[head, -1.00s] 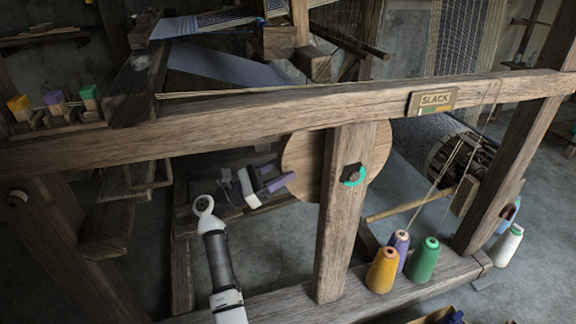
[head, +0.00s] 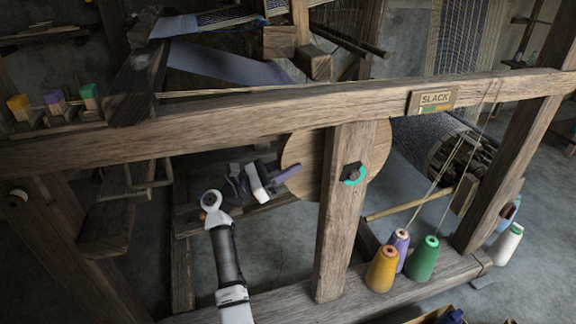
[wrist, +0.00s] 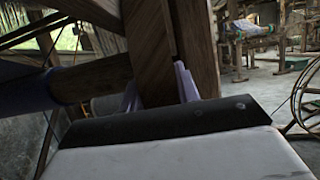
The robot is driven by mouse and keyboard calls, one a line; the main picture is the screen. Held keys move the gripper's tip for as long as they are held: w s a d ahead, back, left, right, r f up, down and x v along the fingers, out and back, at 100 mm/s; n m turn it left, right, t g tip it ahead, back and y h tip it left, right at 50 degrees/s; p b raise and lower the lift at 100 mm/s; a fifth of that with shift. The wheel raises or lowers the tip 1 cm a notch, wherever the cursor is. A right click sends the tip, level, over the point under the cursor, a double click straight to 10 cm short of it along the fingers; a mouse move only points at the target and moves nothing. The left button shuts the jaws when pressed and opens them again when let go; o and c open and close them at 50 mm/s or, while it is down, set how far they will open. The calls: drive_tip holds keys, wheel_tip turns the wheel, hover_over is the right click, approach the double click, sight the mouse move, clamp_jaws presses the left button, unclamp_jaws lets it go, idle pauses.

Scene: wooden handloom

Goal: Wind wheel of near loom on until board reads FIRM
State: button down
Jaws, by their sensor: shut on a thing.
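The near loom's wheel (head: 308,165) is a round wooden disc behind the upright post. A dark hub with a teal arc (head: 354,174) sits on the post in front of it. The board (head: 436,100) on the top beam reads SLACK, with a coloured strip below the word. My gripper (head: 284,172) is at the wheel's left edge, its purple fingers shut on the rim. In the wrist view, the lavender fingers (wrist: 158,92) stand either side of a brown wooden piece (wrist: 153,50). The exact contact is partly hidden.
Orange (head: 382,270), purple (head: 398,250) and green (head: 422,260) thread cones stand on the lower beam (head: 290,298), right of the post (head: 342,230). A white cone (head: 505,246) stands farther right. The long top beam (head: 240,118) crosses above my arm.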

sight(280, 157)
wheel_tip(280, 157, up, 3)
drive_tip(key=shift+g+y+p, duration=0.4)
drive_tip(key=shift+y+p, duration=0.1)
drive_tip(key=shift+y, duration=0.6)
drive_tip(key=shift+r+y, duration=0.25)
drive_tip(key=shift+y, duration=0.15)
drive_tip(key=shift+d, duration=0.1)
drive_tip(key=c, duration=1)
unclamp_jaws()
drive_tip(key=shift+f, duration=0.15)
